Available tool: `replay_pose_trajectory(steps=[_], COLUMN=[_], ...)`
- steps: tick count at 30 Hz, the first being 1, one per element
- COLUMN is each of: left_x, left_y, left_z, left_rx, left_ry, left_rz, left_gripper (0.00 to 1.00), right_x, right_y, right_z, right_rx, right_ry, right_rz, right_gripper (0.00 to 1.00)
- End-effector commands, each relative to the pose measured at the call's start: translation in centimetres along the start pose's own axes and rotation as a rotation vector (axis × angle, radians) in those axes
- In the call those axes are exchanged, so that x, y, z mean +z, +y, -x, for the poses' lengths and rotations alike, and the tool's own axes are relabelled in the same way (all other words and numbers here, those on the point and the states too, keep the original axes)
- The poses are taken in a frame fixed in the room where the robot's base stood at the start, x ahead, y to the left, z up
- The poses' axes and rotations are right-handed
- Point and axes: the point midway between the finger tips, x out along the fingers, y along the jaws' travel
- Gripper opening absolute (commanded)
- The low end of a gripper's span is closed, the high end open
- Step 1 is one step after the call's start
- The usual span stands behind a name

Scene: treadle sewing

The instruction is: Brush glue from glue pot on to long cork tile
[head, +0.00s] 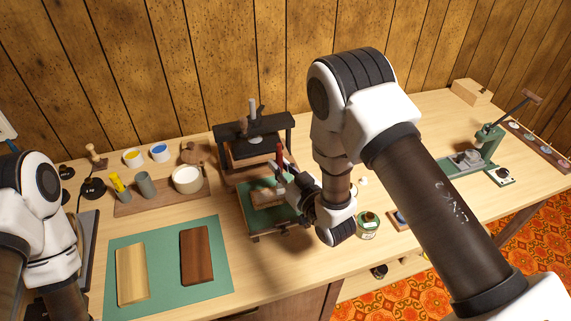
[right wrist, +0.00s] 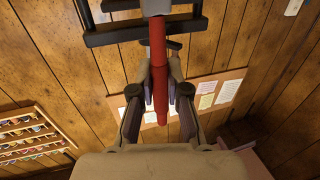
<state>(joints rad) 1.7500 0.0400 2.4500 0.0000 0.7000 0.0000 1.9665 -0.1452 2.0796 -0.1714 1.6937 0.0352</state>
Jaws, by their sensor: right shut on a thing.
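My right gripper (head: 287,173) is shut on a red-handled tool (head: 280,153), likely the brush. In the right wrist view the red handle (right wrist: 158,70) stands between the fingers (right wrist: 160,95); its bristles cannot be made out. The gripper is over the green bed (head: 252,216) in front of the press. A tan-brown block (head: 267,198), possibly the cork tile, lies on that bed below the gripper, partly hidden by it. A small green labelled jar (head: 367,226), possibly the glue pot, stands right of the gripper. My left arm is at the left edge; its gripper is out of view.
A dark press (head: 253,140) stands behind the bed. A green mat (head: 165,293) holds a light board (head: 132,275) and a dark board (head: 196,255). A white pot (head: 187,179) and grey cup (head: 145,185) stand behind the mat. A green lever tool (head: 487,140) is at right.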

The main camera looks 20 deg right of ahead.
Motion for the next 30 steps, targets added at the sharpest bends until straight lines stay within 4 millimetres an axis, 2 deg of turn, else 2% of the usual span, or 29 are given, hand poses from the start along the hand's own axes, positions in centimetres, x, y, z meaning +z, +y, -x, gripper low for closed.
replay_pose_trajectory(steps=[30], left_x=[0.0], left_y=[0.0], left_z=[0.8], left_rx=[0.000], left_ry=[0.000], left_rz=[0.000], left_gripper=[0.50], right_x=[0.0], right_y=[-4.1], right_z=[-1.2], right_rx=[-0.001], right_ry=[0.001], right_rz=[0.001], right_gripper=[0.00])
